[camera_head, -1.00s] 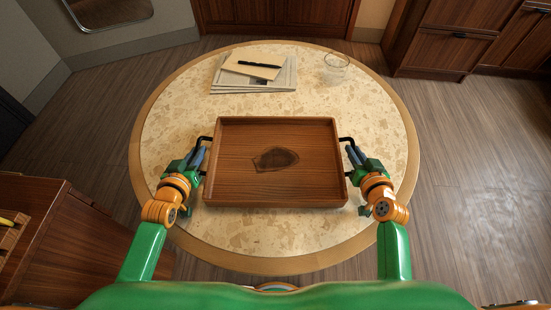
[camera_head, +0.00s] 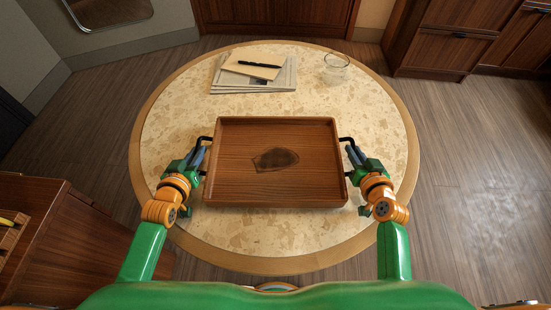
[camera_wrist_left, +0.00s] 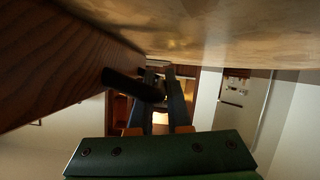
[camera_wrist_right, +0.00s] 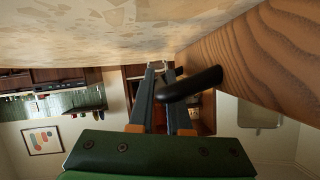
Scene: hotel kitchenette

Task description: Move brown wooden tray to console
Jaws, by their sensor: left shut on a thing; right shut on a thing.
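The brown wooden tray (camera_head: 235,178) is a shallow rectangle with raised walls and a dark patch on its floor. It is over the near middle of the round table and looks empty. It has a black handle on each side. My left gripper (camera_head: 203,152) is shut on the left handle, which also shows in the left wrist view (camera_wrist_left: 132,85). My right gripper (camera_head: 350,152) is shut on the right handle, which also shows in the right wrist view (camera_wrist_right: 192,86). I cannot tell whether the tray touches the table. I cannot identify a console in view.
The round stone-topped table (camera_head: 170,110) has newspapers (camera_head: 225,82) with an envelope (camera_head: 245,67) and a pen (camera_head: 259,65) at the back, and a clear glass (camera_head: 336,70) at back right. A wooden cabinet (camera_head: 75,240) stands at lower left. Open floor (camera_head: 480,190) lies to the right.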

